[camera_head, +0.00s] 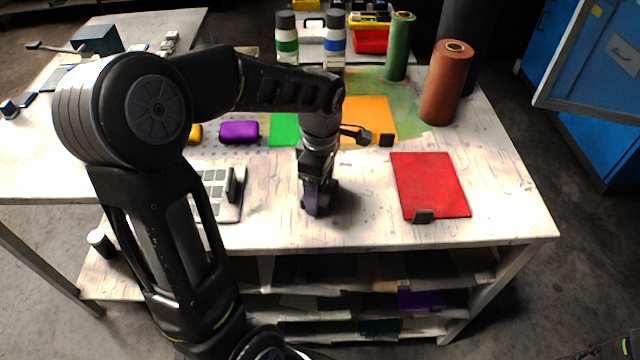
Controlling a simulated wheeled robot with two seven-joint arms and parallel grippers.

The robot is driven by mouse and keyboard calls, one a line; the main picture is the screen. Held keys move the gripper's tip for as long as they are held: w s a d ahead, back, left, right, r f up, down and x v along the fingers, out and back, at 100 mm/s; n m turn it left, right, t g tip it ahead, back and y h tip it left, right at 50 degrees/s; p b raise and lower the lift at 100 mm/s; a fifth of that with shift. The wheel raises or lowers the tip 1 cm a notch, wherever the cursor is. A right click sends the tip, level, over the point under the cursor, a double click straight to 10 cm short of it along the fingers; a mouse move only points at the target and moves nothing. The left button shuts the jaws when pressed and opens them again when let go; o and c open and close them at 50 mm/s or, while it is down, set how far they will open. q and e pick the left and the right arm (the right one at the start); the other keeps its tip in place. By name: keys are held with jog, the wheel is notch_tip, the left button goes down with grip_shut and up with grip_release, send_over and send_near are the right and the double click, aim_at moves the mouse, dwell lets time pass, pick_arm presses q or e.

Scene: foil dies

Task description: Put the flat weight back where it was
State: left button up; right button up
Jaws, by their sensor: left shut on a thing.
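My left gripper (318,207) points down at the middle of the white worktable, left of the red sheet. It is shut on a small dark purplish block (311,200), mostly hidden by the fingers; I cannot tell whether it touches the table or whether it is the flat weight. A red sheet (428,182) lies on the right, with a small dark block (423,216) at its front edge. An orange sheet (372,112) lies behind, with another small dark block (386,140) near its front right corner.
A purple pad (238,132) and a green sheet (284,129) lie left of the arm. A grey tray with square cells (228,208) is partly behind my arm. Brown (446,85) and green (399,47) rolls stand at the back. The table's front right is clear.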

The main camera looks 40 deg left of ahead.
pick_arm(q)
jog(key=shift+w, duration=0.1)
jog(key=o, duration=2.1)
jog(key=shift+f, duration=0.1)
notch_tip(320, 180, up, 12)
jog(key=shift+r, duration=0.15)
